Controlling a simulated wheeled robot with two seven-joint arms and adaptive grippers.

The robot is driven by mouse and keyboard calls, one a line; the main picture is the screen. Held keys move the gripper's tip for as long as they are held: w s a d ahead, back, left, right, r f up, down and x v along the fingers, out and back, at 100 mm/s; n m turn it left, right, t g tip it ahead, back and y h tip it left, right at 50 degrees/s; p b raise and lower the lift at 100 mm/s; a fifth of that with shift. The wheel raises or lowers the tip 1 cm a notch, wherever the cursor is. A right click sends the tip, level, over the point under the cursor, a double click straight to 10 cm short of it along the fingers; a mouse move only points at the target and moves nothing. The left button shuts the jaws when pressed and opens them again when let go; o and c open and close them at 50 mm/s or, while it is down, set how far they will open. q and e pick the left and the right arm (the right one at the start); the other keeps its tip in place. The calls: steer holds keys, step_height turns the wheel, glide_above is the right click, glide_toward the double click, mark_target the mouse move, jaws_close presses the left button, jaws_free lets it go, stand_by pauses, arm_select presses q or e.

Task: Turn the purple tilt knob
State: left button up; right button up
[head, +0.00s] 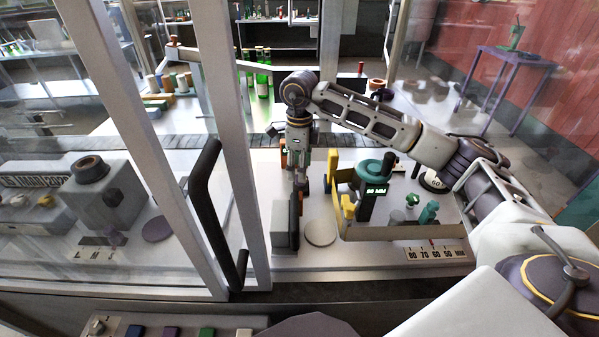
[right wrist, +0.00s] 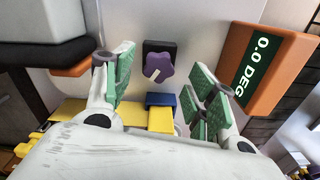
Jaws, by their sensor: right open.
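The purple tilt knob (right wrist: 158,66) is lobed, with a pale pointer line on its face, and sits on a dark block on a light panel in the right wrist view. My right gripper (right wrist: 163,88) is open, its green pads on either side of the line to the knob, with no visible contact. An orange-framed readout (right wrist: 264,66) to the right of the knob shows 0.0 DEG. In the head view my right gripper (head: 300,182) points down over the machine deck; I cannot make out the knob there. My left gripper is not in view.
A yellow bar (right wrist: 112,113) and a blue block (right wrist: 161,100) lie below the knob. In the head view, a green-and-dark unit (head: 372,188) stands right of the gripper, a grey block (head: 281,228) below it. A framed glass door with a black handle (head: 205,195) is at left.

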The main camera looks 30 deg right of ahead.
step_height(320, 180, up, 9)
stand_by(0.5)
stand_by(0.6)
